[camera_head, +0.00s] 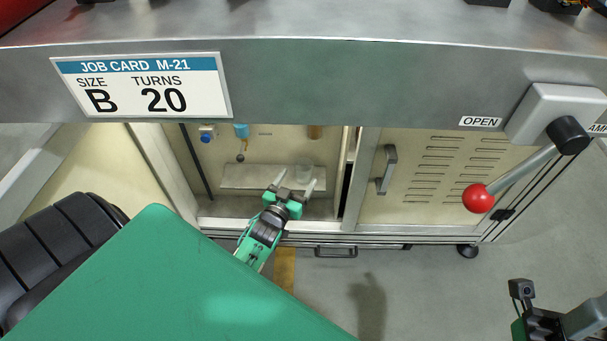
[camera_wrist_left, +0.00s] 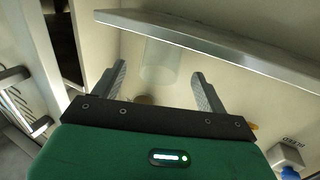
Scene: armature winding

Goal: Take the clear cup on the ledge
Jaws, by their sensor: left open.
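The clear cup (camera_head: 305,171) is a faint see-through cylinder at the ledge (camera_head: 240,178) inside the open cabinet bay. In the left wrist view the cup (camera_wrist_left: 159,60) shows between and beyond the fingertips, beside the pale ledge (camera_wrist_left: 225,42). My left gripper (camera_head: 296,181) is open, its two fingers pointing toward the cup. In the left wrist view the open gripper (camera_wrist_left: 159,70) has nothing visibly clamped in it. Whether the fingers flank the cup or stop short of it, I cannot tell. Part of my right arm shows at the lower right, but its fingers do not.
A sliding door (camera_head: 425,190) with a grey handle covers the bay's right side. The worktop edge with a job card (camera_head: 142,86) overhangs the bay. A red-knobbed lever (camera_head: 478,198) stands at right. A blue fitting (camera_head: 207,134) sits on the bay's back wall.

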